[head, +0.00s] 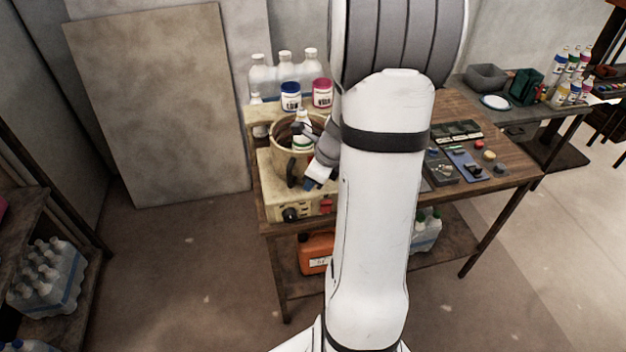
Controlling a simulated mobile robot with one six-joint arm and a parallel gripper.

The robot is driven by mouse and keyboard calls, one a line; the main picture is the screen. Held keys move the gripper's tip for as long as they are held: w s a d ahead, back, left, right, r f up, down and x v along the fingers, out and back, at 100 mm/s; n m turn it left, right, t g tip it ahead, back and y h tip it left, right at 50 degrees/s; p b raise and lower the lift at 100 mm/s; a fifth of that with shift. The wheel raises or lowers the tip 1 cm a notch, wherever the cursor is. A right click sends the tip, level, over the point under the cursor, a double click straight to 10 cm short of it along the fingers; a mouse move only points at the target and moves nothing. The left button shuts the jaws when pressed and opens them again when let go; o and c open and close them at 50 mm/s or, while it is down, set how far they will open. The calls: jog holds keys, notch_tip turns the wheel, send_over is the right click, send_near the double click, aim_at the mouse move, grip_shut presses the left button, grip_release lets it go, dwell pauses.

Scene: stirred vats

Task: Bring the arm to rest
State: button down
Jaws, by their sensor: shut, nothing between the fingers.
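My white arm (375,220) rises through the middle of the view and bends over the workbench. My gripper (299,128), small and dark, is at the mouth of a brown vat (286,155) and is shut with nothing held. It is close to a white bottle with a green label (303,138), which appears inside or just above the vat; I cannot tell whether they touch. The vat stands on a cream hotplate-like base (275,196) with dark and red controls. My arm hides the vat's right side and part of the bench.
Blue-lidded (290,97) and pink-lidded (322,93) tubs and clear bottles (284,72) stand behind the vat. Small parts lie on the bench (508,165) at right. An orange canister (315,252) is below. A shelf (30,235) with bottles stands left; the floor between is clear.

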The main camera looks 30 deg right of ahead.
jog(key=a+v, duration=0.1)
jog(key=v, duration=0.6)
jog(key=shift+s+r, duration=0.25)
jog(key=shift+r, duration=0.1)
